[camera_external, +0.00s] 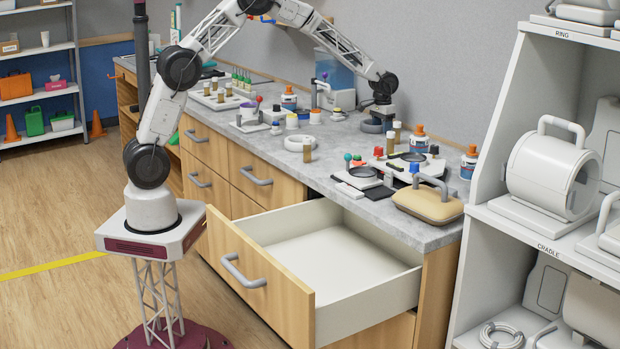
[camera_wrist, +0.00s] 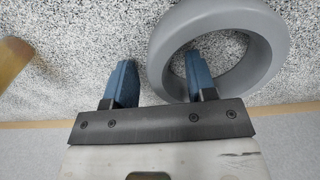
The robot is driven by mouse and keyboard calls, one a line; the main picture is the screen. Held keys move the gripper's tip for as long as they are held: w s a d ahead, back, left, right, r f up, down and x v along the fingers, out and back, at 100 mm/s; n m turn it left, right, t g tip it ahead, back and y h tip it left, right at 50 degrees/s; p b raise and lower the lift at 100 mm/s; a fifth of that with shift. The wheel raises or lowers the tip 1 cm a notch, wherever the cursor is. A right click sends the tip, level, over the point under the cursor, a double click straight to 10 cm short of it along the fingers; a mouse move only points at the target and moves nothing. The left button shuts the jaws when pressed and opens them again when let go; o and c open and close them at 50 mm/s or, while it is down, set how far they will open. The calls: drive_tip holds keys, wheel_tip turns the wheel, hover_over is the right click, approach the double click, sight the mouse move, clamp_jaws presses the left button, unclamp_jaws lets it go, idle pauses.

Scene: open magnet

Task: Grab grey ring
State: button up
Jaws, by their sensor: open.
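The grey ring (camera_external: 371,127) lies flat on the speckled worktop near the wall, below my gripper (camera_external: 381,112). My gripper (camera_wrist: 161,58) is open, with two blue fingers. The left finger is outside the ring and the right finger is over its hole, so the ring's left wall shows between them. I cannot tell how far the fingertips are above the worktop.
A tan cylinder (camera_wrist: 12,60) stands at the left edge of the wrist view. Bottles, jars and small devices crowd the worktop (camera_external: 335,150) on both sides. An open drawer (camera_external: 335,262) juts out at the front. A white shelf unit (camera_external: 495,130) stands at the right.

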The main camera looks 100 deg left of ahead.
clamp_jaws()
drive_tip(key=shift+r, duration=0.15)
idle(0.4)
drive_tip(key=shift+r, duration=1.5)
drive_tip(key=shift+s+d+r, duration=0.15)
drive_tip(key=shift+s+r, duration=0.05)
drive_tip(key=shift+s, duration=0.05)
drive_tip(key=s+d, duration=0.3)
drive_tip(key=s, duration=0.1)
drive_tip(key=s+d+r, duration=0.1)
drive_tip(key=s+d, duration=0.2)
drive_tip(key=s, duration=0.1)
drive_tip(key=s+d, duration=0.3)
drive_tip(key=s, duration=0.1)
drive_tip(key=shift+s+r, duration=0.15)
drive_tip(key=shift+s, duration=0.15)
